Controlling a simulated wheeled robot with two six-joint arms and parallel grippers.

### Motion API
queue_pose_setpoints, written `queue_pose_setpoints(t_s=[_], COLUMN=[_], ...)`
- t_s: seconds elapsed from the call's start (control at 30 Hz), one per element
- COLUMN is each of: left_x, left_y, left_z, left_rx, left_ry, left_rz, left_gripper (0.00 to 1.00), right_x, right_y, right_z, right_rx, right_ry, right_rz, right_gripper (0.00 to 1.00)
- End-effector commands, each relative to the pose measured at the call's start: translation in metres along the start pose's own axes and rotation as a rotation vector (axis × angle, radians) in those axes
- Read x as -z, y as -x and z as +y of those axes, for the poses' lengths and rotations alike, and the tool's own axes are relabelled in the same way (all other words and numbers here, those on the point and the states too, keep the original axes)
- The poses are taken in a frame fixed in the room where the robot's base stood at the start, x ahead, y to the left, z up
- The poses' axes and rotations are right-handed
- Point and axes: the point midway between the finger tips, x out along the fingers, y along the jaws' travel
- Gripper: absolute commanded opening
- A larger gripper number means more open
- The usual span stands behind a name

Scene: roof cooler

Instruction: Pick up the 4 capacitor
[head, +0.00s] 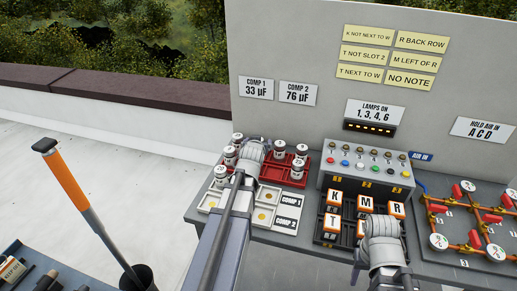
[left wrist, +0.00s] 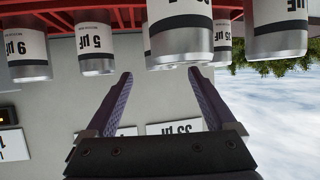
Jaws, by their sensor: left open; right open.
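White-and-silver capacitors stand in and around a red rack (head: 271,170) on the bench in the head view. My left gripper (head: 256,147) is over the rack among them, its fingertips hard to make out there. In the left wrist view, the open, empty left gripper (left wrist: 161,74) has a large capacitor (left wrist: 180,35) just beyond its fingertips, its label cut off. A 5 µF capacitor (left wrist: 96,45) and a 9 µF capacitor (left wrist: 27,55) stand to its left. I cannot read a 4 on any capacitor. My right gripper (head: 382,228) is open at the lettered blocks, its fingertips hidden.
A white tray (head: 208,203) labelled COMP 1 and COMP 2 lies in front of the rack. Right of it are a switch box (head: 367,172), lettered blocks (head: 335,199) and a pipe panel (head: 466,222). A grey wall (head: 290,50) rises behind.

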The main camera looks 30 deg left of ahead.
Motion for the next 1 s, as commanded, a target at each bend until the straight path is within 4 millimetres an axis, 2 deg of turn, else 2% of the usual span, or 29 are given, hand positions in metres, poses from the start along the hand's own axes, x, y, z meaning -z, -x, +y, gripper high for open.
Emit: queue_pose_setpoints(t_s=[0.2,0.37,0.47,0.77,1.0], left_x=[-0.001,-0.001,-0.002,-0.004,-0.002], left_y=[-0.025,-0.025,-0.033,-0.075,-0.075], left_z=[0.000,0.000,-0.001,-0.002,-0.003], left_rx=[0.000,0.000,0.000,0.000,0.000], left_ry=[0.000,0.000,0.000,0.000,0.000], left_rz=[-0.001,-0.001,-0.001,-0.001,-0.001], left_gripper=[0.89,0.89,0.89,0.89,0.89], right_x=[0.001,0.001,0.001,0.002,0.002], right_y=[-0.012,-0.011,-0.016,-0.035,-0.034], right_z=[-0.001,-0.001,-0.002,-0.003,-0.003], right_rx=[0.000,0.000,0.000,0.000,0.000], right_ry=[0.000,0.000,0.000,0.000,0.000], right_rz=[0.000,0.000,0.000,0.000,0.000], right_gripper=[0.50,0.50,0.50,0.50,0.50])
